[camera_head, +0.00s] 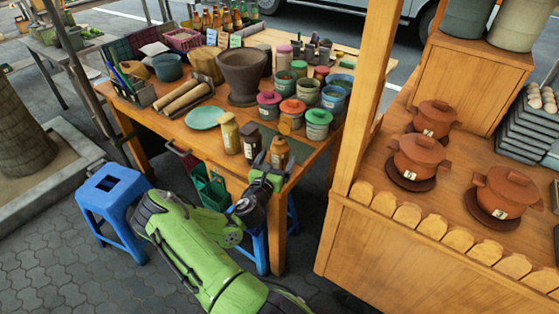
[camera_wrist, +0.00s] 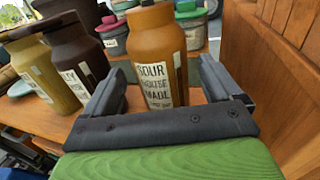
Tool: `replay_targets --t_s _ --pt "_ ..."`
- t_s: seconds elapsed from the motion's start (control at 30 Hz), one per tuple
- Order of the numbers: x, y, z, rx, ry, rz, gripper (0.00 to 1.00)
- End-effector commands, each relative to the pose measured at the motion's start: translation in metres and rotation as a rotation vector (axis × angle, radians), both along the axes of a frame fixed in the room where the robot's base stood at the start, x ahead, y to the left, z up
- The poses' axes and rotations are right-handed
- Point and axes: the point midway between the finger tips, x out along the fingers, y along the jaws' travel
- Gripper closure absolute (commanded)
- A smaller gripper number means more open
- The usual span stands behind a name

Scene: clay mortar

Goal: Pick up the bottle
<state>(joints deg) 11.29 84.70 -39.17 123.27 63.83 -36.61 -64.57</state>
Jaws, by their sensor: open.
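An orange-brown bottle (camera_wrist: 155,45) with a white label reading "SOUR HOUSE MADE" stands upright in the wrist view. My gripper (camera_wrist: 158,75) is open, with one dark finger on each side of this bottle; I cannot tell whether either finger touches it. In the head view the bottle (camera_head: 279,152) stands at the front edge of the wooden table (camera_head: 223,165), and my gripper (camera_head: 265,170) is just in front of it, hiding its lower part. A dark brown bottle (camera_wrist: 74,55) and a yellow bottle (camera_wrist: 42,72) stand to its left.
Lidded pots (camera_head: 291,114) and a large clay mortar (camera_head: 242,72) stand behind the bottles. A turquoise plate (camera_head: 204,117) lies to the left. A wooden post (camera_head: 368,90) and a stall with clay pots (camera_head: 420,158) stand to the right. A blue stool (camera_head: 112,190) is below.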

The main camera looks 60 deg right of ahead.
Motion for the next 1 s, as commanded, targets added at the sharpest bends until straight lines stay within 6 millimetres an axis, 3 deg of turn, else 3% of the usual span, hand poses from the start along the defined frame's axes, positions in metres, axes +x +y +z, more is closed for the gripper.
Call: replay_targets --t_s 0.2,0.47,0.83,1.0 --pt "0.003 -0.04 -0.003 0.0 -0.006 -0.003 0.08" --pt "0.004 -0.044 -0.002 0.0 -0.002 -0.002 0.08" --pt "0.003 -0.044 -0.003 0.0 -0.002 -0.002 0.65" --pt "0.004 -0.044 -0.001 -0.004 -0.001 -0.002 0.68"
